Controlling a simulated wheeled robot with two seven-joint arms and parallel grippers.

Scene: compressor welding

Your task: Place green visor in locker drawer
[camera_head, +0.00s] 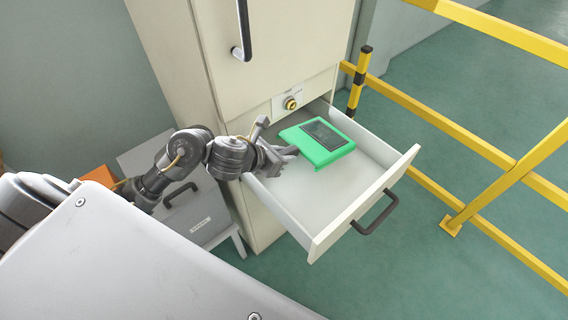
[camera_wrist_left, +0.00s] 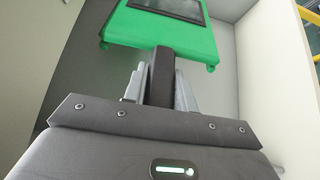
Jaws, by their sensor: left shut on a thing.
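The green visor (camera_head: 318,143) with a dark window is in the open locker drawer (camera_head: 333,229), toward its back. It also shows at the top of the left wrist view (camera_wrist_left: 160,35). My right gripper is not in view.
The cream locker (camera_head: 270,60) stands behind the drawer, with a dark handle (camera_head: 242,35) above. A yellow railing (camera_head: 480,145) runs along the right. A grey case (camera_head: 195,205) and an orange object (camera_head: 100,176) are left of the drawer. The drawer's front part is empty.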

